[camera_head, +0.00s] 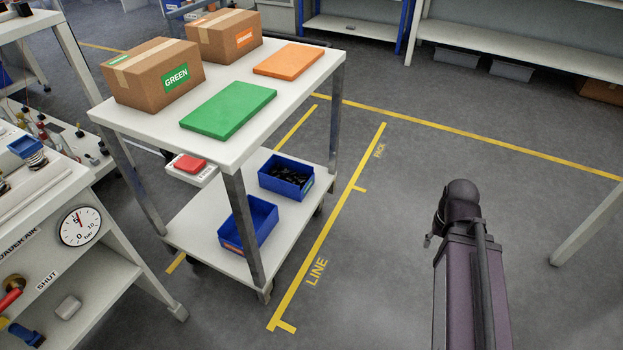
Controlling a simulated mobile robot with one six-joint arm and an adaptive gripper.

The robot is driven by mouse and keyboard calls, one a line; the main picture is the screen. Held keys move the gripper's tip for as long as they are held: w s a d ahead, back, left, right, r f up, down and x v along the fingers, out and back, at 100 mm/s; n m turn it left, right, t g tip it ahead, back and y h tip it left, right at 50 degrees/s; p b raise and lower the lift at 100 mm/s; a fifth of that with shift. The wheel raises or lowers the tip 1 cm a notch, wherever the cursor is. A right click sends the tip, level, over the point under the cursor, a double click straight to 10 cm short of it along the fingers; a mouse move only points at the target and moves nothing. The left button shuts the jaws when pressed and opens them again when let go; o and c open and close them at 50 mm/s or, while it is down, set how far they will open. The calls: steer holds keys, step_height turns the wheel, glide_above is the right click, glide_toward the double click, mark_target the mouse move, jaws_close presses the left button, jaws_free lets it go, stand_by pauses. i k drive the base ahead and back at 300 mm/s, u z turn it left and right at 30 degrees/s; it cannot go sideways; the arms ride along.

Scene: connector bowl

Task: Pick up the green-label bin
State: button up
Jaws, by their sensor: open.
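The green-label bin (293,185) is a blue open-top bin on the lower shelf of the white cart. A small green label shows at its right end, and dark pieces lie inside. A second blue bin (262,226) stands in front of it on the same shelf, looks empty and carries an orange label. Part of my arm shows at the lower right, over the floor and apart from the cart. My gripper cannot be made out in this view.
The cart's top (212,151) holds a GREEN carton (140,84), an orange-label carton (215,42), a green pad (228,110) and an orange pad (289,61). Legs and the top partly screen the lower shelf (205,236). A gauge bench stands left. Floor right of the cart is clear.

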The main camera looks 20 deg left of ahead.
mark_target(293, 180)
steer(key=z, duration=0.75)
steer(key=k, duration=0.45)
steer(key=u, duration=1.65)
steer(key=i, duration=1)
steer(key=z, duration=0.05)
